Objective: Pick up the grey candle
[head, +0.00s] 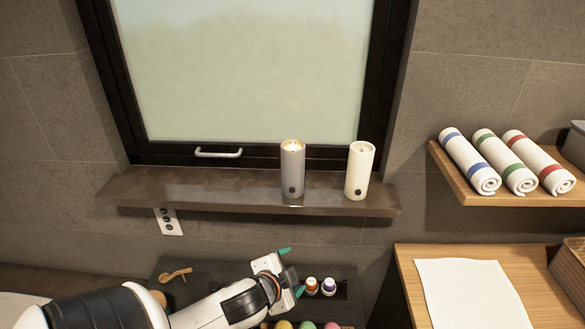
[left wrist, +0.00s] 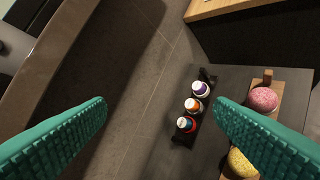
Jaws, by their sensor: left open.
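The grey candle (head: 292,168) stands upright on the brown window ledge (head: 230,190), left of a white candle (head: 359,170). A small bright flame shows at its top. My left gripper (head: 292,270) is below the ledge and below the grey candle in the head view, apart from it. Its two green fingers are spread wide with nothing between them, as the left wrist view (left wrist: 158,112) also shows. Neither candle appears in the left wrist view. My right gripper is not in view.
Small bottles (head: 328,286) in a black holder and several coloured balls (head: 283,325) are near my left gripper. The ledge's edge juts out above it. At right are a shelf with rolled towels (head: 503,165) and a wooden counter with white paper (head: 470,292).

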